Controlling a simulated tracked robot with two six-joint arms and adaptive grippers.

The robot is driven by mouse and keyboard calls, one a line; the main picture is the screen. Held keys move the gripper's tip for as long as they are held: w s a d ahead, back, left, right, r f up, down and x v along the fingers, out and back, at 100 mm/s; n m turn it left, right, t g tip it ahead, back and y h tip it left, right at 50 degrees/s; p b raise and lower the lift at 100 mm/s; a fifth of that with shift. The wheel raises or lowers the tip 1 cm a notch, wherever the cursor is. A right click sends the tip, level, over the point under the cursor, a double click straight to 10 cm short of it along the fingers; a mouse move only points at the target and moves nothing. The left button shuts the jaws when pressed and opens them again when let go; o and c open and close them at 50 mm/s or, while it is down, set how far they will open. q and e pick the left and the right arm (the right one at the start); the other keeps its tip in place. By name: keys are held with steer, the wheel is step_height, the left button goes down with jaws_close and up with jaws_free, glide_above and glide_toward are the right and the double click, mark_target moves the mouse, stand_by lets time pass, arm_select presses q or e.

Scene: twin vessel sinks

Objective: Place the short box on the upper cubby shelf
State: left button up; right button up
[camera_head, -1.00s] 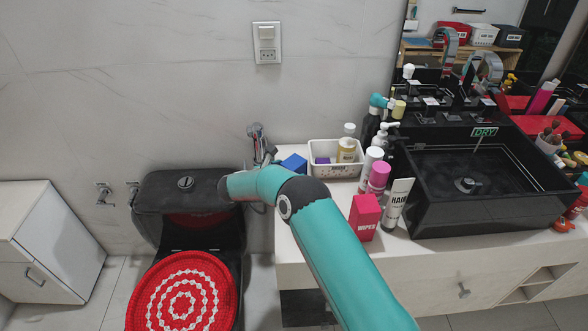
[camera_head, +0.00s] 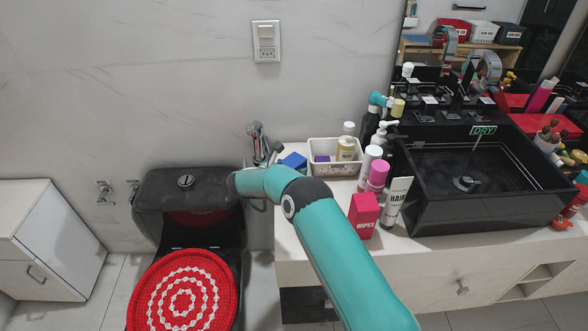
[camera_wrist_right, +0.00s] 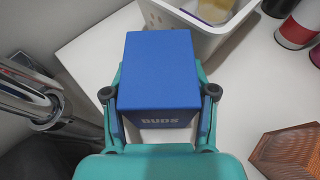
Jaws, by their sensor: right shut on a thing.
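The short blue box marked BUDS (camera_wrist_right: 160,75) is between the two fingers of my right gripper (camera_wrist_right: 160,100), which is shut on it. In the head view the box (camera_head: 294,161) shows at the counter's back left corner, beside the white basket; my arm hides the gripper there. I cannot tell whether the box touches the counter. My left gripper is out of view.
The white basket (camera_head: 318,170) holds bottles. A red WIPES box (camera_head: 363,215), a HAIR tube (camera_head: 396,203) and several bottles crowd the counter left of the black sink (camera_head: 440,213). A metal sprayer (camera_head: 257,140) and the toilet tank (camera_head: 180,182) are left of the counter.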

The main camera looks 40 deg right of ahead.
mark_target(293, 160)
steer(key=shift+r, duration=0.1)
steer(key=w+a+r+t, duration=0.1)
steer(key=a+r, duration=0.2)
steer(key=r, duration=1.9)
steer(key=s+a+f+n+t+y, duration=0.15)
steer(key=a+f, duration=0.25)
steer(key=a, duration=0.5)
steer(key=s+a+f+n+t+y, duration=0.1)
steer(key=s+a+f+n+t, duration=0.2)
steer(key=a, duration=0.5)
steer(key=s+a+f, duration=0.1)
steer(key=s+f, duration=0.4)
steer(key=s, duration=0.3)
steer(key=s+a+f, duration=0.2)
steer(key=s+f, duration=0.4)
steer(key=s, duration=0.3)
steer(key=shift+s+f+p, duration=0.2)
steer(key=shift+s+p, duration=0.1)
steer(key=shift+p, duration=0.05)
